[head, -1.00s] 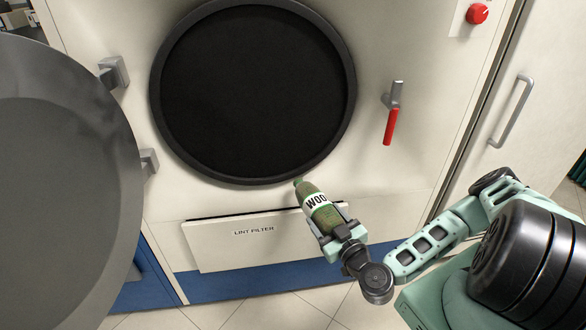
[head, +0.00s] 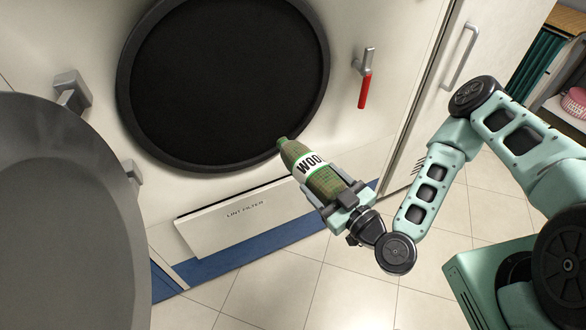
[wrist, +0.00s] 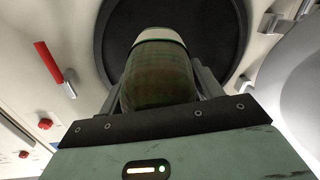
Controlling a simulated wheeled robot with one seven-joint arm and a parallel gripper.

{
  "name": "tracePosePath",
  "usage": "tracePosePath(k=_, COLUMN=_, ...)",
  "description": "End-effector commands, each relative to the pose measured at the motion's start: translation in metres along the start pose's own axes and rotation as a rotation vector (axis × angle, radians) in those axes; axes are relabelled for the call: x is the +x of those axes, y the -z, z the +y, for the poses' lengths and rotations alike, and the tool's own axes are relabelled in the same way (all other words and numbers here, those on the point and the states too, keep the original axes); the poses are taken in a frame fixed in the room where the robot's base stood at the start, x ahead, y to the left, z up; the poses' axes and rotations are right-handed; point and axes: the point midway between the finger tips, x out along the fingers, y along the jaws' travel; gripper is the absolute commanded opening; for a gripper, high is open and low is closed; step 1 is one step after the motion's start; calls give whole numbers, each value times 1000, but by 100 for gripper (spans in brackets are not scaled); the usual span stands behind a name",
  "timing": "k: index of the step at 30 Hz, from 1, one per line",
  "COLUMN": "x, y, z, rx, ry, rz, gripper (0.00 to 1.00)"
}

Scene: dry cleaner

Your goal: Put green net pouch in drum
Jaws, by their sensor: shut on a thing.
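The green net pouch (head: 308,163) looks bottle-shaped, with a white band reading "WOO" and a narrow green tip. My gripper (head: 334,192) is shut on its lower end, and its tip points up and left at the drum. In the head view the tip overlaps the lower right rim of the drum (head: 225,75); I cannot tell whether they touch. The drum is a round black opening with a dark rim, and its inside is too dark to make out. In the wrist view the pouch (wrist: 158,78) stands between the fingers before the dark drum (wrist: 217,38).
The round grey door (head: 60,215) stands open at left, near its hinges. A red-handled latch (head: 364,88) is right of the drum. A lint filter panel (head: 240,213) lies below it. The tiled floor (head: 310,290) is clear. A pink basket (head: 575,103) is at far right.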

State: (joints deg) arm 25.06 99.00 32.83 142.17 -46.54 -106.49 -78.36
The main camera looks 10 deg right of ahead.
Motion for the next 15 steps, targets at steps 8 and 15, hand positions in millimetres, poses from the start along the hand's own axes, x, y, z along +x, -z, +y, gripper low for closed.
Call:
tracePosePath(k=8, x=-14, y=83, z=-64, rx=-11, ry=183, rz=49, gripper=33)
tracePosePath(k=15, x=-18, y=98, z=-80, rx=-13, ry=226, rz=64, gripper=33)
